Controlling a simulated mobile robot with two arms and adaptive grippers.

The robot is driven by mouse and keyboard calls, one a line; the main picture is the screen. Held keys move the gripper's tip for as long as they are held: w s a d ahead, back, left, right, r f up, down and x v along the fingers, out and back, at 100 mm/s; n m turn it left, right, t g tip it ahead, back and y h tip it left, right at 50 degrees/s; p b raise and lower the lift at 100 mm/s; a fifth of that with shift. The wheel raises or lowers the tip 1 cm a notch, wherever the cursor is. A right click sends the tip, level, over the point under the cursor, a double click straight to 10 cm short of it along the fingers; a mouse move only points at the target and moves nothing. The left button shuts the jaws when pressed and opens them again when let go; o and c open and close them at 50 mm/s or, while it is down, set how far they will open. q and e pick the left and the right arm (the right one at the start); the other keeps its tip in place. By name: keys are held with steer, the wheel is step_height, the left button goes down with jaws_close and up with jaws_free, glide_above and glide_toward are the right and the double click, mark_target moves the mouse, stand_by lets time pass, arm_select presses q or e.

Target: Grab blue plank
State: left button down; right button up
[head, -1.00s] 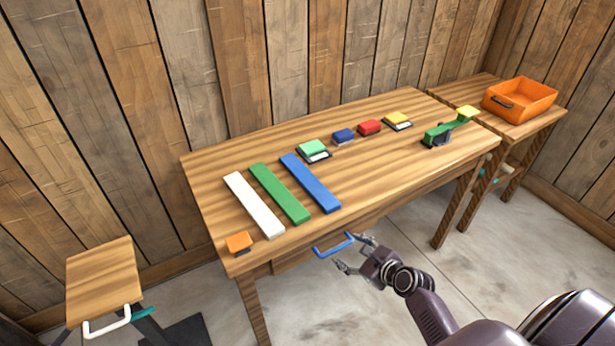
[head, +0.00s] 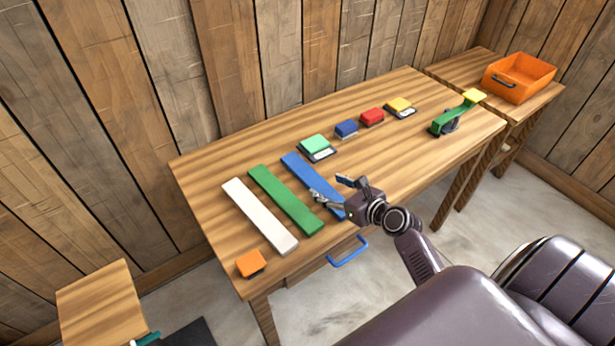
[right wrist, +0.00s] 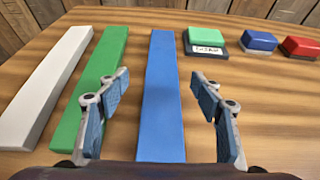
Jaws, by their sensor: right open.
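The blue plank (head: 305,175) lies flat on the wooden table (head: 225,165), to the right of a green plank (head: 283,199) and a white plank (head: 258,215). My right gripper (head: 329,188) is open over the near part of the blue plank and hides some of it. In the right wrist view, the blue plank (right wrist: 162,95) runs between the two open fingers of the gripper (right wrist: 160,100), with a gap on each side. The left finger overlaps the green plank (right wrist: 98,75) in that view. My left gripper is not in view.
An orange block (head: 251,263) sits at the table's near left corner. Green (head: 314,145), blue (head: 346,128), red (head: 372,117) and yellow (head: 400,105) blocks stand along the back. A green tool (head: 452,120) lies at the right. An orange bin (head: 520,77) is on the side table.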

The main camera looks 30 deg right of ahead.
mark_target(317, 182)
steer(key=shift+w+f, duration=0.2)
steer(key=shift+w, duration=0.25)
steer(key=shift+w+f, duration=0.7)
steer(key=shift+w, duration=0.05)
steer(key=b+x, duration=0.1)
steer(key=x, duration=0.1)
steer(key=shift+w+f, duration=0.25)
steer(key=shift+f, duration=0.05)
steer(key=shift+w+f, duration=0.2)
steer(key=shift+w, duration=0.25)
steer(key=c, duration=0.9)
arm_select(q)
steer(key=shift+s+a+f, duration=0.1)
steer(key=shift+s+f, duration=0.2)
steer(key=shift+s, duration=0.3)
steer(key=shift+s+a+f, duration=0.1)
steer(key=shift+s+f, duration=0.15)
steer(key=shift+s, duration=0.3)
arm_select(e)
steer(key=c, duration=0.5)
